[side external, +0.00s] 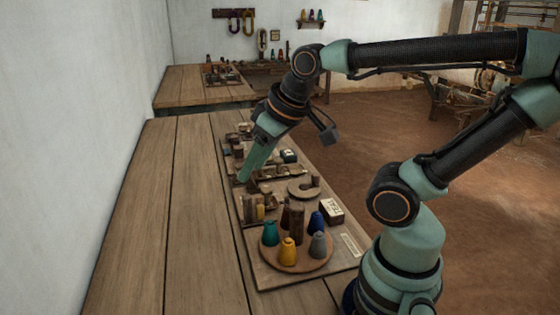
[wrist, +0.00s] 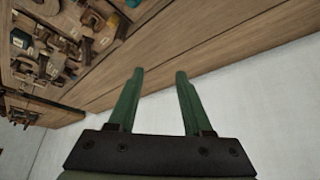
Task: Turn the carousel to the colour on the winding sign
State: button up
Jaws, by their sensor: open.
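The round wooden carousel (side external: 292,262) sits on the near end of a board. It carries a teal cone (side external: 269,234), a yellow cone (side external: 288,251), a grey cone (side external: 318,245), a blue cone (side external: 317,223) and a dark reddish cone, partly hidden, around a wooden post (side external: 297,226). The yellow cone is at the near side. A white sign block (side external: 331,210) beside it has small dark lettering that appears to read TEAL. My gripper (side external: 244,180) is beyond the carousel, over the middle of the board, apart from it. In the wrist view my gripper (wrist: 160,72) is open and empty.
Small wooden fittings crowd the board beyond the carousel, including a round wooden piece (side external: 304,188). A pale label (side external: 350,245) lies right of the carousel. The bench top (side external: 170,230) is clear on the left, up to the white wall (side external: 80,120).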

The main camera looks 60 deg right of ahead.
jog(key=o, duration=0.3)
jog(key=shift+o, duration=0.5)
jog(key=shift+d, duration=0.4)
jog(key=m+g, duration=0.2)
jog(key=g, duration=0.4)
send_over(297, 205)
jog(key=f, duration=0.1)
notch_tip(297, 205, down, 12)
jog(key=shift+s+r, duration=0.1)
jog(key=shift+c, duration=0.3)
grip_shut()
